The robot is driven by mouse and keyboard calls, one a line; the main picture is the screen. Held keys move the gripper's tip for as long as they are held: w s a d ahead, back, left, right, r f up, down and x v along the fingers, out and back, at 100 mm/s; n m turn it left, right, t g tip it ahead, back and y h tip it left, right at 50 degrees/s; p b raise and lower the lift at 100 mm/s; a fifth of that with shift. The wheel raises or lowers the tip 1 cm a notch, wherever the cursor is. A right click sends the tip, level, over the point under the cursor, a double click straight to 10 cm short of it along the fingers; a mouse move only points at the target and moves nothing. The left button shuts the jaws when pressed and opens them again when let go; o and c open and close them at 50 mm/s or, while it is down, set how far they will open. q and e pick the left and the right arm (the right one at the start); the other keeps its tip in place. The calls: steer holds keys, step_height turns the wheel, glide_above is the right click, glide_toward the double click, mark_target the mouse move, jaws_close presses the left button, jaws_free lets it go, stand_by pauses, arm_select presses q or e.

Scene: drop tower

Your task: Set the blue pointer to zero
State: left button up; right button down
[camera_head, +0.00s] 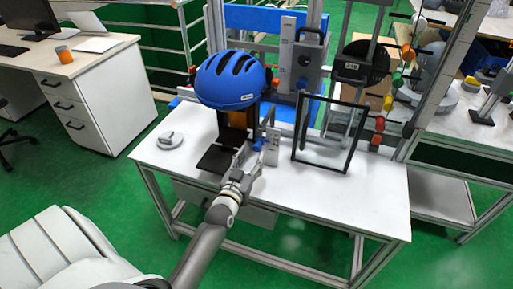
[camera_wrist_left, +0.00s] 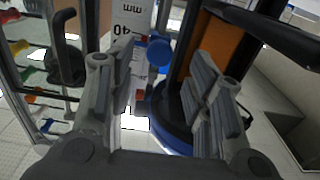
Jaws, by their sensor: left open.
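In the head view a small blue part (camera_head: 259,144) shows near my fingertips, next to a white plate (camera_head: 272,150). My left gripper (camera_head: 250,160) is open and empty, low over the front of the tower. In the left wrist view its fingers (camera_wrist_left: 150,68) are spread, with the knob ahead between them and apart from both. The pointer's exact reading cannot be made out.
A blue helmet (camera_head: 230,80) sits on the tower above my gripper. A dark frame (camera_head: 330,135) stands to the right on the white table (camera_head: 320,195). A grey round object (camera_head: 170,139) lies at the left. The table's front right is clear.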

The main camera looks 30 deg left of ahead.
mark_target(256, 149)
arm_select(q)
steer(key=x, duration=0.5)
steer(key=shift+w, duration=0.4)
jaws_close()
